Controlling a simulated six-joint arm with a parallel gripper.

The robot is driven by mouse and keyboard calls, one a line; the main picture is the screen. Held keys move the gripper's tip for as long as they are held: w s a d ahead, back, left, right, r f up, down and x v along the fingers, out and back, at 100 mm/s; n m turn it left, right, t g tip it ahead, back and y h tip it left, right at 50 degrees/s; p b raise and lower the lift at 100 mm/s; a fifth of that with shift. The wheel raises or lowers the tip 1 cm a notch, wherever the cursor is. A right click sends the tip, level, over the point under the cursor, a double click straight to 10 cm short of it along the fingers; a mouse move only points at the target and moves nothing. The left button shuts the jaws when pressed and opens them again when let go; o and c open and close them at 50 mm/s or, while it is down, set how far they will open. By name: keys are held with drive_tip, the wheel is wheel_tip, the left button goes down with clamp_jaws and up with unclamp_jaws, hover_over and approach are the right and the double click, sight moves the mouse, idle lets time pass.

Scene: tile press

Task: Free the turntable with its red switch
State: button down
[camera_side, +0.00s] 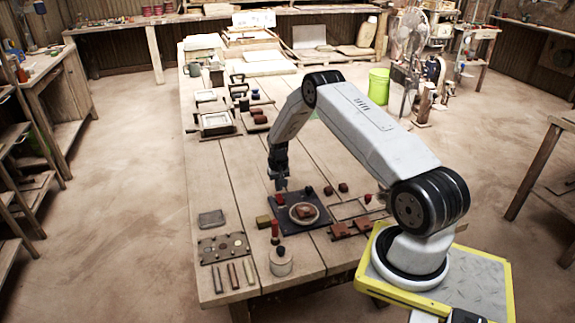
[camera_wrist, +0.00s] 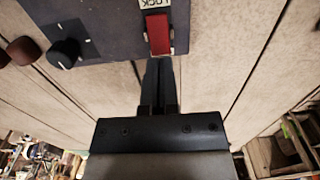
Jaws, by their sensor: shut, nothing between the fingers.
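The red switch (camera_wrist: 157,33) shows in the wrist view on a dark panel (camera_wrist: 105,25), beside a white LOCK label (camera_wrist: 155,3). My gripper (camera_wrist: 158,62) is shut and empty, its tips just below the switch's near end; I cannot tell whether they touch. In the side view my gripper (camera_side: 281,188) points down over the back left part of the dark base (camera_side: 287,217).
A dark knob (camera_wrist: 65,52) with a white mark stands left of the switch in the wrist view. In the side view a red-topped post (camera_side: 275,230), a pale round pot (camera_side: 281,263) and a palette (camera_side: 223,247) stand in front. The table's left middle is clear.

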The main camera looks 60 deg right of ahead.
sight(279, 197)
drive_tip(key=shift+f, duration=1.55)
idle(1.3)
drive_tip(key=shift+r, duration=3.55)
